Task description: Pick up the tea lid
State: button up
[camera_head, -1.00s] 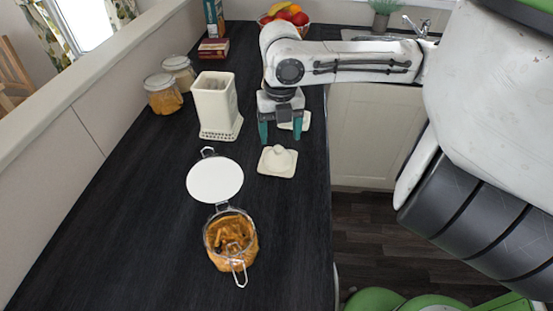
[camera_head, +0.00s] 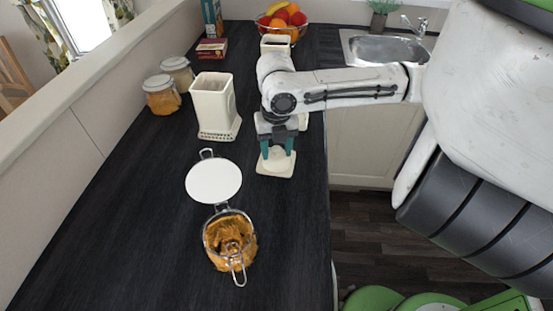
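A cream square lid with a knob (camera_head: 275,169) lies on the dark countertop near its right edge. My gripper (camera_head: 277,154) points down over this lid, its two teal fingers on either side of the knob. The fingers stand apart, and I see no clear contact with the knob. A second cream lid (camera_head: 303,122) lies just behind, mostly hidden by my gripper. No lettering is readable on either lid, so I cannot tell which one is the tea lid. A tall cream canister (camera_head: 213,105) stands open to the left.
Another open cream canister (camera_head: 275,40) is partly hidden behind my arm. An open glass jar (camera_head: 230,240) with its white lid (camera_head: 214,181) swung back stands in front. Two closed jars (camera_head: 162,96), a fruit bowl (camera_head: 284,20) and a sink (camera_head: 380,47) are farther back.

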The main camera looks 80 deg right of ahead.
jog(key=c, duration=0.8)
jog(key=shift+o, duration=0.2)
